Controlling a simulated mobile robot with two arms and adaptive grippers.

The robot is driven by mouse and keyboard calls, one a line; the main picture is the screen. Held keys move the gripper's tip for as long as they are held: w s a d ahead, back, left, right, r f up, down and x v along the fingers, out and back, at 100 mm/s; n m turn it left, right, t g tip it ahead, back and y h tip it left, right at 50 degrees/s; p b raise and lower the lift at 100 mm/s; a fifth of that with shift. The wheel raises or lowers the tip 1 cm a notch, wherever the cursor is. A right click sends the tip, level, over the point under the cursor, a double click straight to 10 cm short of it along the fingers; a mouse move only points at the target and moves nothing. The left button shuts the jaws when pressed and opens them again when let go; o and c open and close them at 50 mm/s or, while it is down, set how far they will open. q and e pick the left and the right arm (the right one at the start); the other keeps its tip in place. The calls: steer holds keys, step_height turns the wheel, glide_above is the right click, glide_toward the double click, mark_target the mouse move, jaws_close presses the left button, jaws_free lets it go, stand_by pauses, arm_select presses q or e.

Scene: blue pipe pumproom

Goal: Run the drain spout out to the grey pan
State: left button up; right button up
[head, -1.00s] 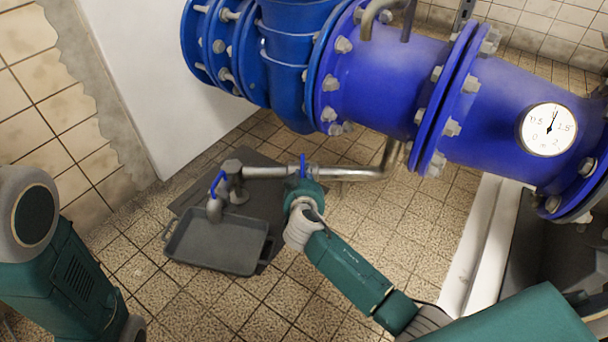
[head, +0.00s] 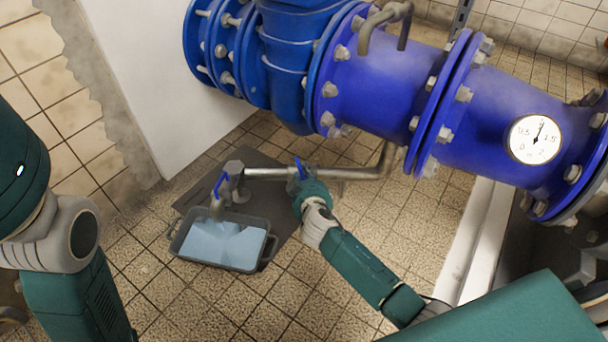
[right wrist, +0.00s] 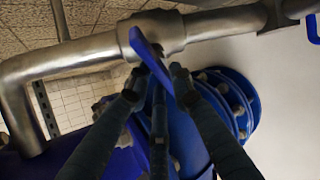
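The grey pan (head: 262,262) stands on a dark mat on the floor, with pale blue water in it. A steel pipe (head: 345,174) runs right from the spout's elbow and carries a blue lever (head: 299,170). My right gripper (right wrist: 157,76) is at this lever; in the right wrist view its fingers lie around the blue lever (right wrist: 149,53). I cannot tell whether they grip it. My left gripper is out of view.
Large blue flanged pipework (head: 390,85) with a round gauge (head: 535,139) crosses above and behind. A white panel (head: 140,80) stands at the back left, beside a tiled wall. The tiled floor in front of the pan is clear.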

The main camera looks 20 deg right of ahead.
steer(key=shift+o, duration=0.7)
steer(key=v, duration=1.2)
